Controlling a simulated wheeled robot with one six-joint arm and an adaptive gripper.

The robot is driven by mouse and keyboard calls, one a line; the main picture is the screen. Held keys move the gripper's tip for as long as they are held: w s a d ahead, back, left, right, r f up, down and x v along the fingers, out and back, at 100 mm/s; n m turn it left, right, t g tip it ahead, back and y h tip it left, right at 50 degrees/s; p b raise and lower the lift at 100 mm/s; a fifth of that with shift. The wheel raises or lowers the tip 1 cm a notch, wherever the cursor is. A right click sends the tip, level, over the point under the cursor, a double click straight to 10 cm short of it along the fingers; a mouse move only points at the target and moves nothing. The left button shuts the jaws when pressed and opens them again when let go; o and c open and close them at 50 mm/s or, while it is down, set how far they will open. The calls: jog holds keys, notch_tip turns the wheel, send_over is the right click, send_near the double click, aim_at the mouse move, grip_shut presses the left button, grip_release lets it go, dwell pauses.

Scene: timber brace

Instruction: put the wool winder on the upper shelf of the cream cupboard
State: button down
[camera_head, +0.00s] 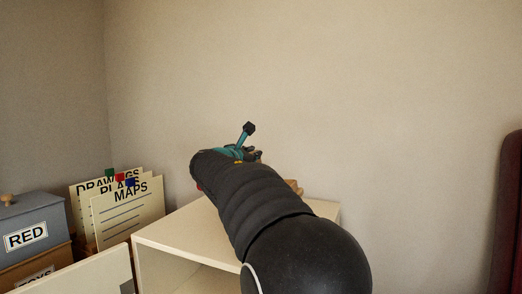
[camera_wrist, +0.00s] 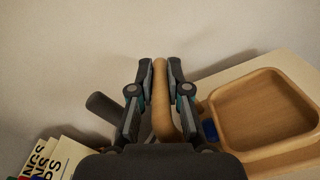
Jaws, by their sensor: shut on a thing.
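My gripper (camera_wrist: 160,82) is shut on a tan, rod-like wooden part of what appears to be the wool winder (camera_wrist: 161,110), in the wrist view. A dark cylinder (camera_wrist: 104,106) sticks out left of the fingers; I cannot tell whether it belongs to the winder. In the head view a teal stem with a dark knob (camera_head: 249,128) shows beyond my arm, above the cupboard; my arm hides most of the gripper there. The cream cupboard (camera_head: 172,232) stands below, its front open; part of its inside shows, and my arm covers the rest.
A wooden tray (camera_wrist: 218,110) lies on the cupboard top, right of the gripper, with a small blue thing (camera_wrist: 209,130) by its left side. A cream door panel (camera_head: 92,276) stands at the lower left. Card folders (camera_head: 128,212) and a grey box (camera_head: 28,232) marked RED stand left.

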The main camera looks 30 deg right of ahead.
jog(key=shift+f+b, duration=0.45)
jog(key=shift+f, duration=1.45)
jog(key=c, duration=1.3)
grip_release()
jog(key=shift+f, duration=0.2)
jog(key=shift+o, duration=0.8)
jog(key=shift+a+r, duration=0.1)
